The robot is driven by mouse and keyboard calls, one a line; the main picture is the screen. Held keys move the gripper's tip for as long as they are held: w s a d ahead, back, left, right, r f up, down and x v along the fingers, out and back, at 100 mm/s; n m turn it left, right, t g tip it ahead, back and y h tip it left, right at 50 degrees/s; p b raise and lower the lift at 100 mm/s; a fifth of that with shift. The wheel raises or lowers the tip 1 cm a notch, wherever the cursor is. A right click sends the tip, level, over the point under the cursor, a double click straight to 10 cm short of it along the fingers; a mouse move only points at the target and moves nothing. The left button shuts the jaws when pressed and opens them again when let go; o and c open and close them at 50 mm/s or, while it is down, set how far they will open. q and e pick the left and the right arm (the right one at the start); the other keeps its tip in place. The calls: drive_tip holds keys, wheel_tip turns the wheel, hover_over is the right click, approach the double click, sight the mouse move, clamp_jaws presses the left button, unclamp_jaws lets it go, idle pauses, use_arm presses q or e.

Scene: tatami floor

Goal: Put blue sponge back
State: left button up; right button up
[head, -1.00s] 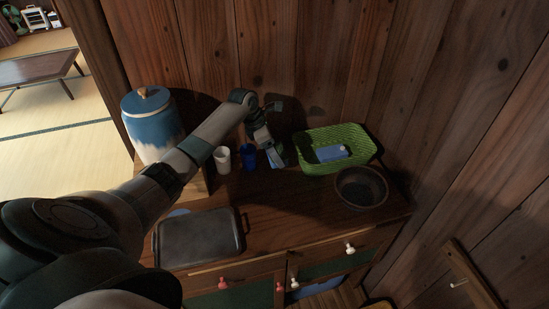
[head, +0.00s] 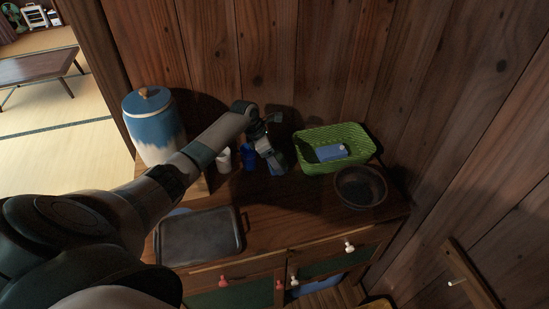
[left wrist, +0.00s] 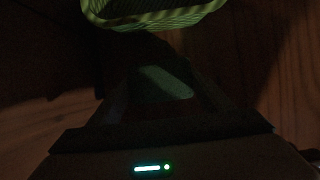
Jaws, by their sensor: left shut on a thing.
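My left gripper (head: 274,163) is over the sideboard top, between the blue cup and the green basket (head: 312,166). It is shut on a flat blue-green thing (left wrist: 165,84), which looks like the blue sponge but is dim in the left wrist view. The fingers mostly hide it in the head view. The basket's rim also shows just ahead of the fingers in the left wrist view (left wrist: 150,18). A blue and white block (head: 331,152) lies inside the basket. My right gripper is not in view.
A white cup (head: 224,160) and a blue cup (head: 249,156) stand left of the gripper. A dark round bowl (head: 361,187) is right of the basket, a dark tray (head: 199,237) at front left, a blue and white jar (head: 152,130) at back left. The wooden wall is close behind.

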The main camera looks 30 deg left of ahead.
use_arm(q)
drive_tip(key=shift+f, duration=0.15)
drive_tip(key=o, duration=1)
drive_tip(key=b+v, duration=0.1)
drive_tip(key=v, duration=1.1)
drive_tip(key=shift+w+b, duration=0.1)
drive_tip(key=shift+b, duration=0.2)
